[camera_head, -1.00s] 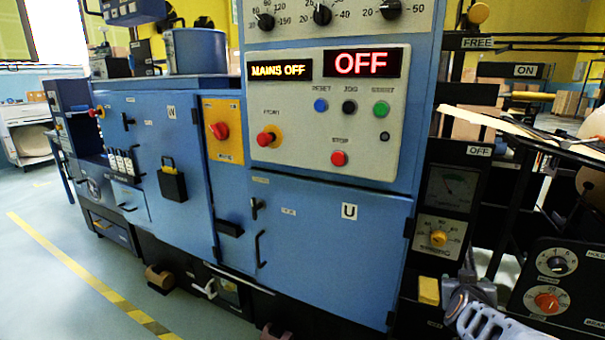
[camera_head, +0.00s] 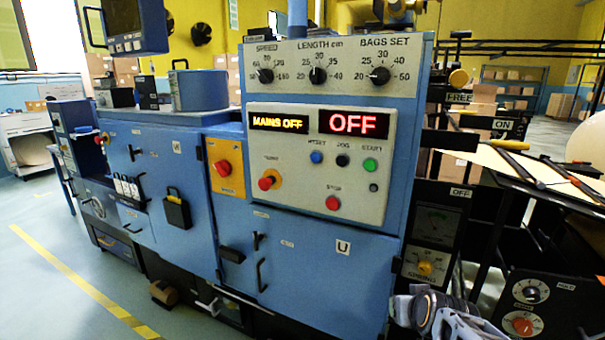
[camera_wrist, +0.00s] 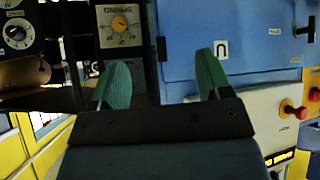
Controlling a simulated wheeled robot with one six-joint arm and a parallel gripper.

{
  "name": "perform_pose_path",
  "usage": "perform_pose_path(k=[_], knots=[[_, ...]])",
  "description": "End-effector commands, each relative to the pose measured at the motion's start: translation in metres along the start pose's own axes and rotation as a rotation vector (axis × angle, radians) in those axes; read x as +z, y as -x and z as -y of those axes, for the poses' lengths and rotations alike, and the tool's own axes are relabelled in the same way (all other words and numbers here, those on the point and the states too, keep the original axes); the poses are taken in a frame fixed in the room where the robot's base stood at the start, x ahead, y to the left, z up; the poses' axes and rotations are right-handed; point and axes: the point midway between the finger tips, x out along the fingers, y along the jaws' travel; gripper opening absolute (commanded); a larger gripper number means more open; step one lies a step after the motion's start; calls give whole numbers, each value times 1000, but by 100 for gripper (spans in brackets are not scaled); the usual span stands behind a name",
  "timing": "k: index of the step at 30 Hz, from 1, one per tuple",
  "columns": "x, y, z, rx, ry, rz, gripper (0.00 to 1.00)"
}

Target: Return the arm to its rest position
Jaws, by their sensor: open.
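My gripper (camera_wrist: 160,80) shows in the wrist view with its two green fingers spread wide apart and nothing between them. Behind the fingers is the blue cabinet door (camera_wrist: 230,35) with the U label, which appears upside down there. In the head view, part of my arm shows at the bottom right, in front of the machine's lower right corner. My fingertips cannot be made out in the head view. The blue machine's control panel (camera_head: 290,190) reads MAINS OFF and OFF.
The dial box (camera_head: 540,300) and a black gauge column (camera_head: 436,225) stand close to my arm on the right. A sloping board (camera_head: 500,165) with dark tools lies above. A red knob (camera_wrist: 297,110) shows at the right of the wrist view. The floor (camera_head: 40,290) at left is clear.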

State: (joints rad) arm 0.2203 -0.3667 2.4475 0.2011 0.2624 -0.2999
Motion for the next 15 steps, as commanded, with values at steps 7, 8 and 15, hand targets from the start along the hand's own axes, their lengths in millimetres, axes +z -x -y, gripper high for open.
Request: perform_pose_path(k=[7,8,15], knots=[[-32,115,43,-108,44,257,71],[-32,125,46,-112,50,283,71],[-31,178,54,-111,73,439,71]])
